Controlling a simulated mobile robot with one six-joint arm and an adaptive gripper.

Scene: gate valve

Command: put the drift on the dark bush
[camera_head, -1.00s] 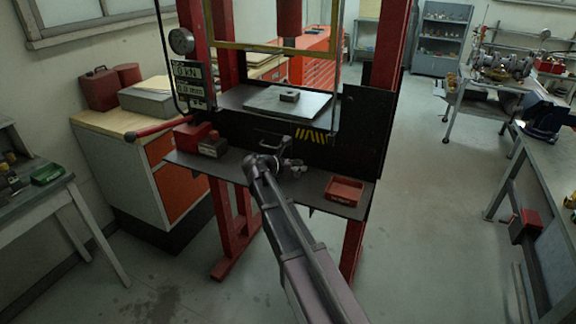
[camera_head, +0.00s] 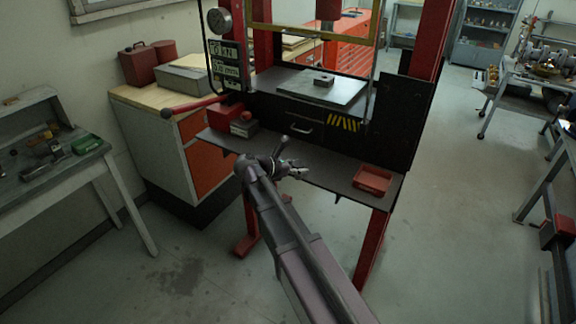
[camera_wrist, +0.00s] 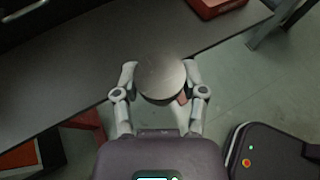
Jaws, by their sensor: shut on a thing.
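My gripper (camera_head: 296,171) is shut on the drift, near the front edge of the press's lower shelf. In the wrist view, the drift's round grey metal end (camera_wrist: 160,76) sits between the two fingers, seen almost end-on. In the head view, a slim dark rod with a knob, which looks like the drift (camera_head: 282,144), rises above the gripper. A small dark block (camera_head: 323,80) lies on the grey press plate (camera_head: 300,88), farther back and higher than my gripper. It is too small to tell whether the dark bush is in it.
The red press frame (camera_head: 373,250) stands around the plate. A red tray (camera_head: 372,180) is on the shelf's right, and red and grey boxes (camera_head: 243,128) are on its left. A red-knobbed lever (camera_head: 190,105) sticks out left. Open floor lies to the right.

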